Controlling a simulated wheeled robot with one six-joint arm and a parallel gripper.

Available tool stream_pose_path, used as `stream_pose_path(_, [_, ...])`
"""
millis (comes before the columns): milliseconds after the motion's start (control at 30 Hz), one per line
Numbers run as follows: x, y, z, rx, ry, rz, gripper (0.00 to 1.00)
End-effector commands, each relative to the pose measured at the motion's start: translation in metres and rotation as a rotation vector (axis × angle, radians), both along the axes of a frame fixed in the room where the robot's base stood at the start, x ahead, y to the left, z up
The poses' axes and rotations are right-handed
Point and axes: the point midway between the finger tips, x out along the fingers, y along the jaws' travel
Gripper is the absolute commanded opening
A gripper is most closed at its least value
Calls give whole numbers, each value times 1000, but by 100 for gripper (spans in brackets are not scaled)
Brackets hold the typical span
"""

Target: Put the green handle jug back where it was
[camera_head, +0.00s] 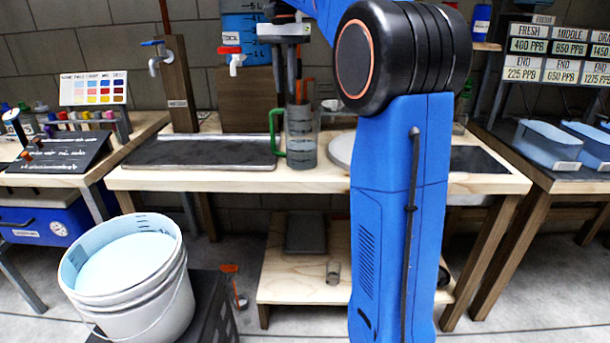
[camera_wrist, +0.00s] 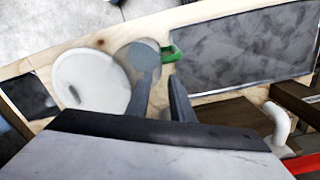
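The green handle jug (camera_head: 302,140) is a clear, upright measuring jug with grey contents. It stands on the wooden bench between the dark tray and the pale round plate. Its green handle (camera_head: 277,138) points left, toward the tray. My gripper (camera_head: 295,100) points down at the jug's top, with a gap between its fingers. In the wrist view, the jug (camera_wrist: 145,57) lies just beyond my gripper (camera_wrist: 163,78). The left finger overlaps the jug and the right one is near the handle side. I cannot tell whether either finger touches it.
The dark tray (camera_head: 200,153) lies left of the jug. The round plate (camera_head: 341,150) is close on its right, partly behind my arm. A blue tank with a red tap (camera_head: 236,62) and a post with a tap (camera_head: 180,85) stand behind. A white bucket (camera_head: 130,280) stands in front left.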

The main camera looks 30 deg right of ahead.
Motion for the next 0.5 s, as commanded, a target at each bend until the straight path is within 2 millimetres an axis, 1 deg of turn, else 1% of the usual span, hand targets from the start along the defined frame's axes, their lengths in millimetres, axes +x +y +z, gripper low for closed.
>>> stream_pose_path(67, [-2,1,0,-1,-2,4,21])
stream_pose_path(167, [-10,7,-2,-2,-14,30,21])
stream_pose_path(267, [-29,19,-7,-7,-35,83,21])
stream_pose_path(367, [-52,32,-17,-15,-65,153,21])
stream_pose_path(500, [-85,50,-34,-27,-103,250,21])
